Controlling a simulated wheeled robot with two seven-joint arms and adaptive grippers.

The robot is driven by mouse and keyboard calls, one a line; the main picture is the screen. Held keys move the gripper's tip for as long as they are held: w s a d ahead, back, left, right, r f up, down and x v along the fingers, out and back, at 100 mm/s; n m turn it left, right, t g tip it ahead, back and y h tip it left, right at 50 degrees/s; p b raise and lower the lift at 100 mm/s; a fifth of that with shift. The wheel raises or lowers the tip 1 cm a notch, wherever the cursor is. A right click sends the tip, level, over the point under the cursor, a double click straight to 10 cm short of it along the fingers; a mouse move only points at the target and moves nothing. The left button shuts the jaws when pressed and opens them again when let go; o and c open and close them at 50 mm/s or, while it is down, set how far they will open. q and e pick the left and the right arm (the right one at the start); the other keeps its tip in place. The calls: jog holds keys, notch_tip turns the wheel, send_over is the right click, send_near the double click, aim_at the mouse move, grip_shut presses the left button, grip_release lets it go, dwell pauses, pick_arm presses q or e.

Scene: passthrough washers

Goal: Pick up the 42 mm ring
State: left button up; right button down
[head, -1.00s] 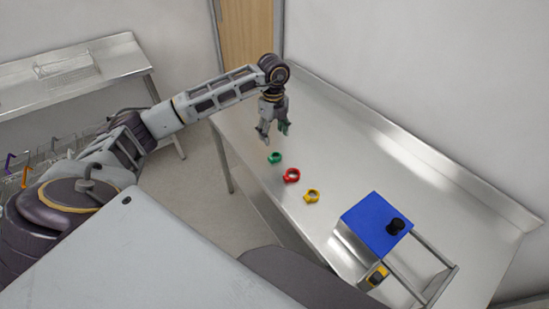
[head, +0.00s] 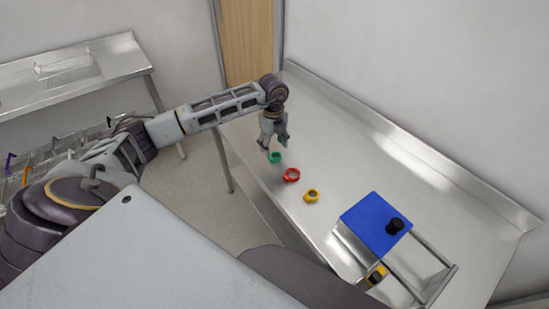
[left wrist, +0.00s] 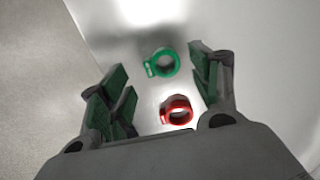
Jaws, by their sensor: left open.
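Three rings lie in a row on the steel table: a green ring (head: 275,158), a red ring (head: 292,175) and a yellow ring (head: 312,196). Which one is 42 mm I cannot read. My left gripper (head: 274,148) points down just above the green ring, open and empty. In the left wrist view the green ring (left wrist: 163,63) lies between and beyond the spread fingers (left wrist: 160,88), and the red ring (left wrist: 177,112) lies nearer the gripper's palm. Each ring has a small tab with a pale label. My right gripper is not in view.
The steel table (head: 370,150) has a raised back edge along the wall. A blue-topped block (head: 375,222) with a black knob stands by metal rails at the near end. The table behind the rings is clear. Another steel table (head: 110,62) stands far left.

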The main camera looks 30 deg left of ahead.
aim_at(273, 153)
pick_arm(q)
jog(key=shift+s+f, duration=0.1)
jog(key=shift+f, duration=0.35)
notch_tip(273, 153, down, 3)
jog(key=shift+r, duration=0.15)
jog(key=shift+f+p, duration=0.3)
jog(key=shift+f, duration=0.15)
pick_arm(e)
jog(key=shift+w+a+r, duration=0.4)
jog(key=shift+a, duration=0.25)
